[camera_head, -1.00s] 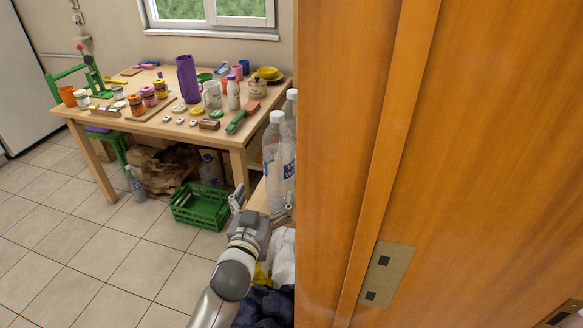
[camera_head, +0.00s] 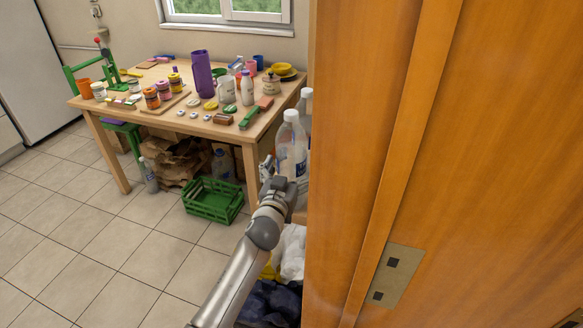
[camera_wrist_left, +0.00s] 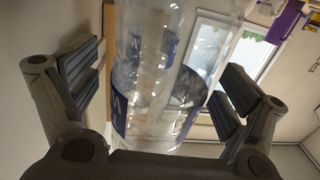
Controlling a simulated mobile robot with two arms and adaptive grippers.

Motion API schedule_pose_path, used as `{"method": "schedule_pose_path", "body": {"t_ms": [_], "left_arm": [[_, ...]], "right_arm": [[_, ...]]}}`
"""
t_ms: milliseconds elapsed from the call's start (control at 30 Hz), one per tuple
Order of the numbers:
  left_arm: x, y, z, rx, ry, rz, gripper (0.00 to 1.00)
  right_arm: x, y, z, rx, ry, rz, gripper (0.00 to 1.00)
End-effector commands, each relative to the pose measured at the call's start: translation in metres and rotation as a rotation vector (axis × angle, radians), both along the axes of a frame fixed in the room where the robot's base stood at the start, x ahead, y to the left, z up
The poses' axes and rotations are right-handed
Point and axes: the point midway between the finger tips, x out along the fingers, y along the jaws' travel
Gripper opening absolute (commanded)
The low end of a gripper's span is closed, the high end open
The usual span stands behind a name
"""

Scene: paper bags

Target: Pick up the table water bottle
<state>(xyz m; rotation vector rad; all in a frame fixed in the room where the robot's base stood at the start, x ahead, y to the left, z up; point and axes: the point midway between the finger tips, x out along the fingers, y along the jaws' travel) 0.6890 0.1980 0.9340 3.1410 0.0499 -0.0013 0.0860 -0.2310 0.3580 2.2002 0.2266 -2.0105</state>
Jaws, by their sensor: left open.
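A clear water bottle (camera_head: 292,146) with a white cap and a dark blue label stands upright near the wooden door's edge. A second clear bottle with a white cap (camera_head: 306,93) stands just behind it, partly hidden by the door. My left gripper (camera_head: 279,174) is at the front bottle's lower part. In the left wrist view the clear bottle (camera_wrist_left: 150,80) lies between the two spread fingers of my left gripper (camera_wrist_left: 160,85), with a gap visible on each side. My right gripper is not in view.
A wooden door (camera_head: 450,150) fills the right side, close to the bottles. A wooden table (camera_head: 150,118) with jars, cups and a purple bottle (camera_head: 201,74) stands behind. A green crate (camera_head: 212,200) is on the floor.

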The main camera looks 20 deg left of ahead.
Motion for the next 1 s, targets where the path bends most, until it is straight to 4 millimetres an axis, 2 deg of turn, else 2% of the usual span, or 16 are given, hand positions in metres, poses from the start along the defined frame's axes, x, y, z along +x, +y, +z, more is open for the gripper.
{"method": "schedule_pose_path", "body": {"t_ms": [100, 367, 1000], "left_arm": [[0.0061, 0.0003, 0.0000, 0.001, 0.000, 0.000, 0.95], [0.0069, 0.0004, -0.0003, 0.001, 0.000, 0.000, 0.93], [0.0066, 0.0003, -0.0003, 0.001, 0.000, 0.000, 0.11]], "right_arm": [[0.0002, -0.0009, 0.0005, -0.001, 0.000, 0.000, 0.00], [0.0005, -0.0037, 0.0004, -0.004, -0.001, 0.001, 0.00], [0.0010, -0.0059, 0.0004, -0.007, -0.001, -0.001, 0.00]]}}
